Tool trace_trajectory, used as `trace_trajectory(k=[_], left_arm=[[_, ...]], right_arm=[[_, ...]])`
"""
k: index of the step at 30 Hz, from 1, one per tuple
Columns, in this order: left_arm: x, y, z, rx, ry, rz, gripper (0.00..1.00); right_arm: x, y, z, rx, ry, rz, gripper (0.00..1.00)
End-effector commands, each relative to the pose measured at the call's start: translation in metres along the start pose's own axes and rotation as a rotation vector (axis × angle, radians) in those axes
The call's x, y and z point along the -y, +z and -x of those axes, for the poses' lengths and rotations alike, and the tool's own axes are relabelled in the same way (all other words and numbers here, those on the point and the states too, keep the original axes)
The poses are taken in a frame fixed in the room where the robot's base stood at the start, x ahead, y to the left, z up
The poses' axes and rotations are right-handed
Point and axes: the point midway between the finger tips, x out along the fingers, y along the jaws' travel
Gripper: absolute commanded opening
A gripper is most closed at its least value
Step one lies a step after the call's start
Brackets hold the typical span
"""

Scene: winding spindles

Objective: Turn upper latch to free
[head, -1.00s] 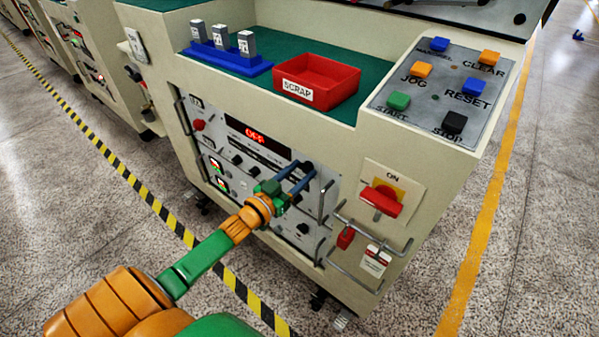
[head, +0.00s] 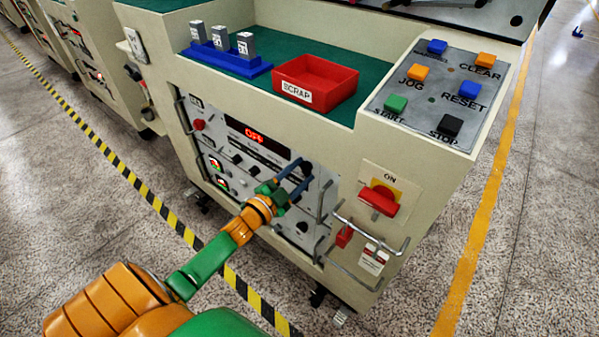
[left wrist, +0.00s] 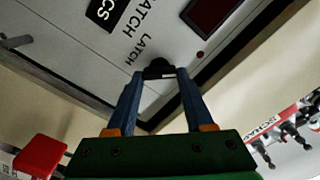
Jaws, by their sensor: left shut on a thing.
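The upper latch is a small black knob (left wrist: 158,66) at the edge of the grey front panel (left wrist: 80,62), with LATCH lettering beside it in the left wrist view. My left gripper (left wrist: 160,73) has its two blue fingers closed on the knob, one on each side. In the head view my left gripper (head: 306,170) reaches the upper right part of the panel, and its fingers largely hide the latch. The latch's exact turn angle is hard to tell. My right gripper is not in view.
A red display (head: 256,136) and smaller dark knobs are left of the gripper. Metal handles (head: 322,205) and a red rotary switch (head: 380,199) stand out to the right. The red SCRAP bin (head: 316,82) and blue spindle stand (head: 228,61) are on the top.

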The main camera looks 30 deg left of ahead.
Motion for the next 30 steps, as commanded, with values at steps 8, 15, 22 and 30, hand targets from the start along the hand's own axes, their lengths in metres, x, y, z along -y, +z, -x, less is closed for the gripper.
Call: trace_trajectory(k=[8, 15, 22, 30], left_arm=[[-0.002, 0.001, 0.000, 0.000, 0.000, -0.259, 0.00], [-0.003, 0.001, 0.000, 0.000, 0.001, -0.470, 0.00], [-0.004, 0.002, 0.000, 0.001, 0.000, -0.630, 0.00], [-0.004, 0.002, 0.000, 0.001, 0.001, -0.740, 0.00]], right_arm=[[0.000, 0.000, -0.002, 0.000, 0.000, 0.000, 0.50], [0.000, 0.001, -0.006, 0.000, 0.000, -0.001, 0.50], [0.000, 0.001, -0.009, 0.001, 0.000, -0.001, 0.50], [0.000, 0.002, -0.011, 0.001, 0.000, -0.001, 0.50]])
